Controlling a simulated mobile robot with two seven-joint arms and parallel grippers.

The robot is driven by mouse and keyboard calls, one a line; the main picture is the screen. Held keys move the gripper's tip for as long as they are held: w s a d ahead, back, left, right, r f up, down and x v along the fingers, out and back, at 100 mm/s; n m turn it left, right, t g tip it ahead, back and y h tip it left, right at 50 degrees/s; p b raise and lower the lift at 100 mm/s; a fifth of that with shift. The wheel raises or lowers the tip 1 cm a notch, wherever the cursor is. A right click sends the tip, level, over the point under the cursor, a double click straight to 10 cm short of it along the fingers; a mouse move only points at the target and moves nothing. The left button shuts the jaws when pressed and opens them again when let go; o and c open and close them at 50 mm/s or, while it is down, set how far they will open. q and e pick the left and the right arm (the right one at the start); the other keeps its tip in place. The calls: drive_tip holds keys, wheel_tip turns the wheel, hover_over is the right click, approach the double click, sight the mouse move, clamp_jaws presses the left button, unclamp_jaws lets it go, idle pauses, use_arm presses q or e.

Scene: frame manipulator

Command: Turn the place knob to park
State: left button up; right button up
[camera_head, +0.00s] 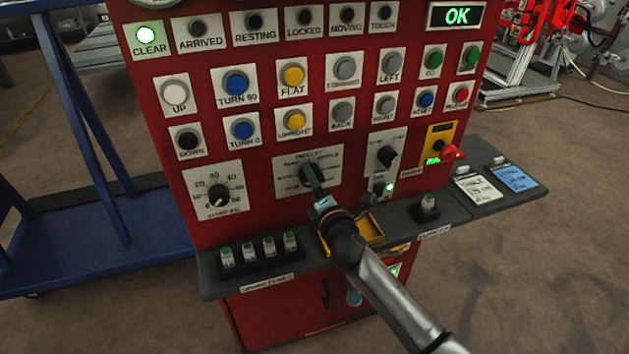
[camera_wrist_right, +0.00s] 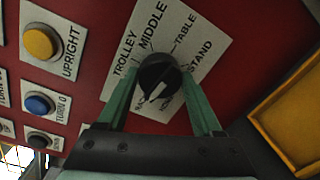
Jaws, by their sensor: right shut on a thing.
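The place knob (camera_wrist_right: 158,72) is a round black selector on a white label plate (camera_head: 285,177) on the red panel. In the right wrist view the plate reads TROLLEY, MIDDLE, TABLE and STAND around the knob, with smaller words below that are hard to read. A white mark on the knob's lower part points down toward those words. My right gripper (camera_head: 313,182) reaches the plate from the front; its green fingers lie on both sides of the knob and are shut on it. In the head view the gripper mostly hides the knob. My left gripper is not in view.
Buttons surround the plate, including a yellow UPRIGHT button (camera_wrist_right: 39,43). A speed knob (camera_head: 218,193) sits to the left, a red emergency knob (camera_head: 449,152) to the right. A yellow tray (camera_head: 371,228) and a grey ledge (camera_head: 470,207) lie below. The display (camera_head: 456,16) reads OK.

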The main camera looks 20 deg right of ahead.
drive_tip(key=m, duration=0.6)
drive_tip(key=shift+m+y, duration=0.3)
drive_tip(key=shift+m, duration=0.1)
drive_tip(key=shift+p, duration=0.3)
drive_tip(key=o, duration=1.4)
drive_tip(key=shift+c, duration=0.2)
drive_tip(key=s, duration=1.2)
drive_tip(key=shift+s+d+r, duration=0.25)
drive_tip(key=shift+r, duration=0.05)
